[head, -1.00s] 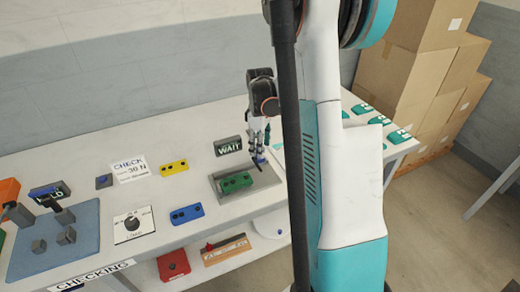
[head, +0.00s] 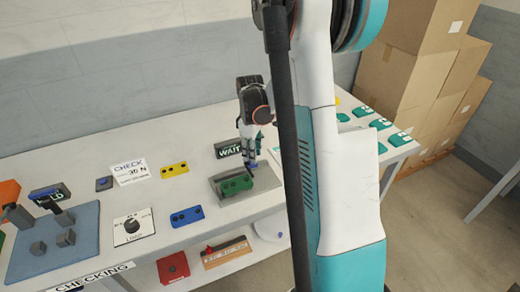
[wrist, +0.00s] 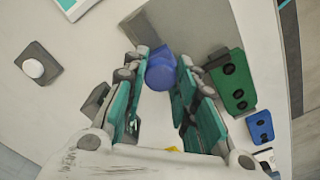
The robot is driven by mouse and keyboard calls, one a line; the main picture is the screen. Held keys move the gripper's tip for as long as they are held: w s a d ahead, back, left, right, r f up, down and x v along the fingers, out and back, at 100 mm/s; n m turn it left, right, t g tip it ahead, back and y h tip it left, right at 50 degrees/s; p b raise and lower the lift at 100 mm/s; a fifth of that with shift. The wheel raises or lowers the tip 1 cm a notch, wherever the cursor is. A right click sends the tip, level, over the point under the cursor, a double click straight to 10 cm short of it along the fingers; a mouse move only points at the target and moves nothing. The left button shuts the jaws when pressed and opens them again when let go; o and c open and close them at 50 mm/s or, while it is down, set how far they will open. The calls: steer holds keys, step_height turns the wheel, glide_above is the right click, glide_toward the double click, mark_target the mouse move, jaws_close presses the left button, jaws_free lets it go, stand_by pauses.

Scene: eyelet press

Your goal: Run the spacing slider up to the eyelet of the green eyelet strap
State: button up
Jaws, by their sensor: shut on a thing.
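The green eyelet strap (head: 235,186) is a green block with dark holes. It lies in a grey tray (head: 264,186) and also shows right of my fingers in the wrist view (wrist: 234,82). A blue rounded piece, apparently the spacing slider's knob (wrist: 161,68), sits between my fingertips in the wrist view. My gripper (head: 250,162) is shut on it, just behind the right end of the green strap. In the head view only a little blue shows under the fingers. The contact between slider and strap is hidden.
A WAIT sign (head: 228,148) stands close to the left of my gripper. A blue block (head: 187,217) and a yellow block (head: 174,170) lie left of the tray. Teal pieces (head: 380,124) lie on the right of the table.

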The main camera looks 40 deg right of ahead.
steer(key=a, duration=0.2)
steer(key=w+a, duration=0.1)
steer(key=a, duration=0.2)
steer(key=w+a, duration=0.1)
steer(key=a, duration=0.1)
steer(key=shift+w+a, duration=0.1)
steer(key=shift+a, duration=0.2)
steer(key=o, duration=0.9)
steer(key=shift+w+a, duration=0.1)
steer(key=shift+a, duration=0.25)
steer(key=shift+o, duration=0.2)
steer(key=shift+d, duration=0.2)
steer(key=shift+r, duration=0.35)
step_height(320, 180, up, 11)
steer(key=shift+r, duration=0.15)
